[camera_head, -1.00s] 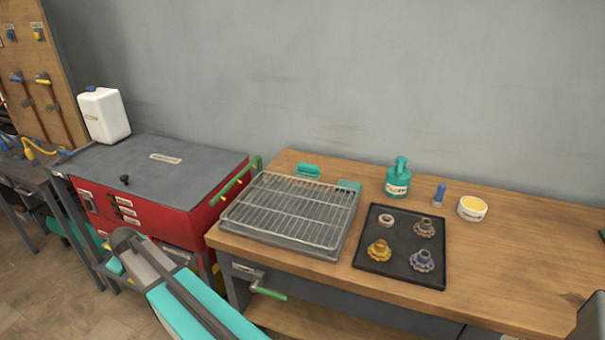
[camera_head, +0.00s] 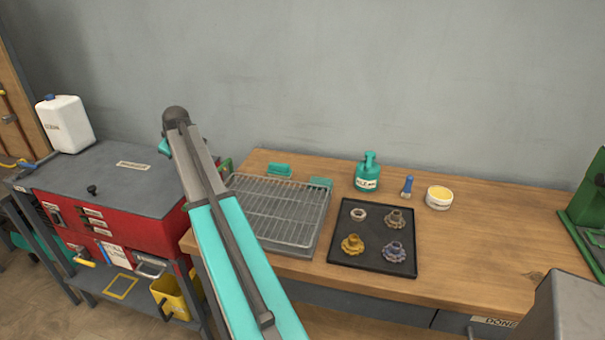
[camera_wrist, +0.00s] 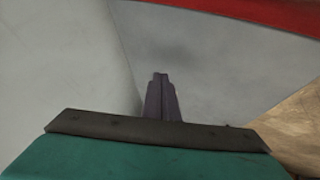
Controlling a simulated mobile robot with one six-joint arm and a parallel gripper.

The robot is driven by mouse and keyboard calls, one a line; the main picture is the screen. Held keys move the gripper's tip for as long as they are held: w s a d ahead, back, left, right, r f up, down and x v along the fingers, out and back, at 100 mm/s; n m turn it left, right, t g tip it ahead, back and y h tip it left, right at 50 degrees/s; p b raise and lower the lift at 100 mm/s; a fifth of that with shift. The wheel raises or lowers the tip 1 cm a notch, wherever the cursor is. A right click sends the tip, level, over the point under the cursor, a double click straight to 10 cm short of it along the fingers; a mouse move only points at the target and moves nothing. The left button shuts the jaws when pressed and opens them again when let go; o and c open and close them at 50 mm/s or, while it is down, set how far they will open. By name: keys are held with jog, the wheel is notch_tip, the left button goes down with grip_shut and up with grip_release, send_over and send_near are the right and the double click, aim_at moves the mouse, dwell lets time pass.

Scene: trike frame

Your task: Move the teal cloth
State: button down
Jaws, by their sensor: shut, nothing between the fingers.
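I cannot make out the teal cloth for sure. A small teal item (camera_head: 280,169) lies on the wooden bench behind the wire rack, and a second teal piece (camera_head: 320,182) shows at the rack's back right corner; both are too small to name. My gripper (camera_wrist: 160,77) shows in the wrist view with its fingers together and nothing between them. A plain grey surface and a red strip are in front of it. In the head view my raised arm hides the gripper and part of the rack's left side.
The wire rack (camera_head: 278,211) sits on the bench (camera_head: 470,235). A black tray (camera_head: 345,255) holds several gear-like parts. Behind it stand a teal bottle (camera_head: 368,174), a blue-capped item (camera_head: 407,186) and a tub (camera_head: 438,198). A red cabinet (camera_head: 150,232) is at left, with a white canister (camera_head: 66,124).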

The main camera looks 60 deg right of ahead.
jog(key=s+d+f+g+y, duration=0.1)
jog(key=s+d+y, duration=0.1)
jog(key=s+d, duration=1.2)
jog(key=s+d+f+m+g+y+p, duration=0.1)
jog(key=s+d+g+y, duration=0.1)
jog(key=s+d, duration=1.2)
jog(key=s, duration=0.8)
jog(key=shift+s+d+g, duration=0.15)
jog(key=shift+d+g, duration=0.15)
jog(key=shift+d, duration=0.05)
jog(key=p+x, duration=0.3)
jog(key=x, duration=0.6)
jog(key=shift+f, duration=0.35)
jog(key=s+p, duration=0.1)
jog(key=s, duration=0.1)
jog(key=shift+s+d, duration=0.15)
jog(key=shift+s, duration=0.1)
jog(key=shift+s+d+f, duration=0.1)
jog(key=shift+s+d, duration=0.05)
jog(key=shift+s, duration=0.4)
